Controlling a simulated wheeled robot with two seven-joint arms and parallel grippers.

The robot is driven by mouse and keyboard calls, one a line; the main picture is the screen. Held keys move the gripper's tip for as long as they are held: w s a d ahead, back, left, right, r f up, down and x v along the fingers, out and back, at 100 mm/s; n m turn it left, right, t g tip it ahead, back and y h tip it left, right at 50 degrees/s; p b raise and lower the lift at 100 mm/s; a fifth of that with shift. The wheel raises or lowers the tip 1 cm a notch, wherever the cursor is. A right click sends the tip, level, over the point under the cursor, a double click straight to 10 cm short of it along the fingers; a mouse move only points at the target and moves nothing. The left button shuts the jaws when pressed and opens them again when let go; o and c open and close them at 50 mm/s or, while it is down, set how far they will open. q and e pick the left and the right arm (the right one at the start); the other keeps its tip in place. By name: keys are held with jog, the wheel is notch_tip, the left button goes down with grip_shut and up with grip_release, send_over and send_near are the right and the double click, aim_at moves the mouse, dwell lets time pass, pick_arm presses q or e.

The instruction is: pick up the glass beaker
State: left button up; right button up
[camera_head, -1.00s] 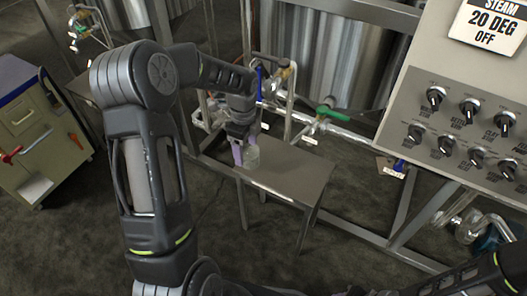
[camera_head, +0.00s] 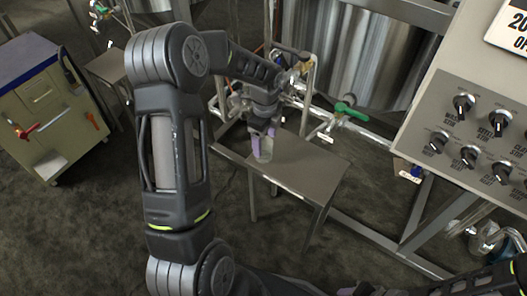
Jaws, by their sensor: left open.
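The clear glass beaker (camera_head: 262,155) stands upright near the left end of a small grey metal table (camera_head: 310,176). My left gripper (camera_head: 263,141) points down at the beaker from above. Its purple-padded fingers are open and overlap the beaker's upper part in this view. One finger shows at the left and one at the right of the rim; I cannot tell whether they touch the glass. My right gripper (camera_head: 362,289) shows only in part at the bottom edge, and its jaw state is unclear.
Pipes with a green-handled valve (camera_head: 350,111) run behind the table, in front of a steel tank (camera_head: 345,55). A control panel (camera_head: 470,125) with several knobs stands at the right. A tool cart (camera_head: 50,115) stands at the left. The table's right part is clear.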

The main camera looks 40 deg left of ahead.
pick_arm(q)
jog(key=shift+s+a+f+b, duration=0.15)
jog(key=shift+f+b, duration=0.6)
jog(key=shift+f, duration=1.85)
jog(key=shift+c, duration=0.5)
jog(key=c, duration=1.3)
